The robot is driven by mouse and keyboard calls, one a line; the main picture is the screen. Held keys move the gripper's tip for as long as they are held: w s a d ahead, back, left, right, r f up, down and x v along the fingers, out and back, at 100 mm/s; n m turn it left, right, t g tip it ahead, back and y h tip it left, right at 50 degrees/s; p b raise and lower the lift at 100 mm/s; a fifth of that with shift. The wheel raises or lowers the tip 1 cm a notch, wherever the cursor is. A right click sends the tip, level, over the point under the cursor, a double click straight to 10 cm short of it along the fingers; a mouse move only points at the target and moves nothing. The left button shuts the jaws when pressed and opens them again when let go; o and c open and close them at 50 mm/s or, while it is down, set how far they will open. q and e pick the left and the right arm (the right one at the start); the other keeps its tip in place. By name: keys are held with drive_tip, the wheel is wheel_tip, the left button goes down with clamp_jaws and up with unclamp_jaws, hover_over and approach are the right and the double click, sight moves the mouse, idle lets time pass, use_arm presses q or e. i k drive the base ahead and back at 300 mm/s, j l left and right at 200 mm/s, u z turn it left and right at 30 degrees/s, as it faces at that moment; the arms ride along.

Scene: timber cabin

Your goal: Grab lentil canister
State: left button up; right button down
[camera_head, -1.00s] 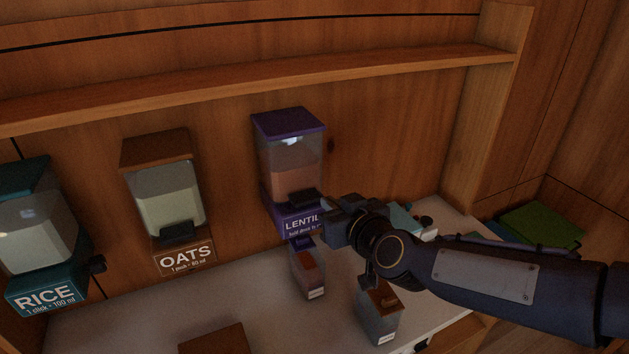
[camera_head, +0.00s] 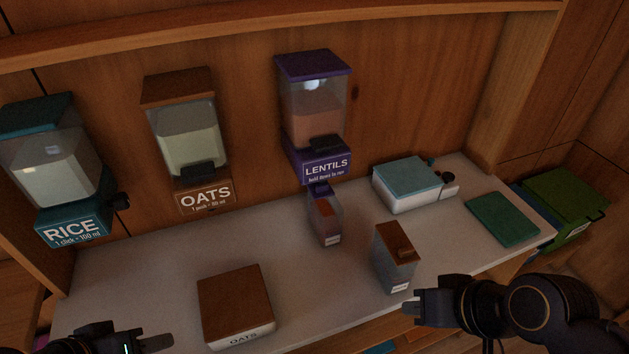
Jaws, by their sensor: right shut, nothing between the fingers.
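A brown-lidded clear canister (camera_head: 395,262) stands between my right gripper and the lentil canister. A brown-lidded OATS box (camera_head: 236,303), a blue-lidded white box (camera_head: 407,184) and a green flat item (camera_head: 502,219) are on the counter (camera_head: 140,270). RICE (camera_head: 62,165) and OATS (camera_head: 184,135) dispensers hang left.

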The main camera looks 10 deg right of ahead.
sight(325, 215)
drive_tip(key=l+u, duration=1.25)
